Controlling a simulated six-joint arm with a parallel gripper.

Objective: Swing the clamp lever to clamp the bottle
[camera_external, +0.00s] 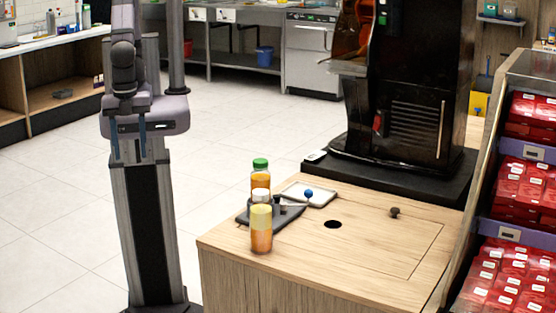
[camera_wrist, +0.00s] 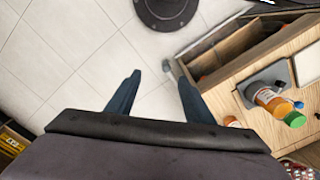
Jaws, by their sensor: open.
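A bottle (camera_external: 260,179) with a green cap and orange contents stands on the wooden counter, partly hidden by a white-capped item (camera_external: 261,195) and a yellow-orange container (camera_external: 261,230) in front. A dark clamp base (camera_external: 286,219) lies beside them. The clamp lever's blue knob (camera_external: 308,194) sticks out to the right, over a pale tray. The orange bottle also shows in the wrist view (camera_wrist: 268,98), at the right. My gripper (camera_external: 128,150) hangs left of the counter, well apart from the clamp. In the wrist view its fingers (camera_wrist: 157,97) are spread, with only floor between them.
A large black juicer (camera_external: 410,90) stands behind. A shelf of red boxes (camera_external: 520,190) borders the right. Floor lies open between my arm and the counter.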

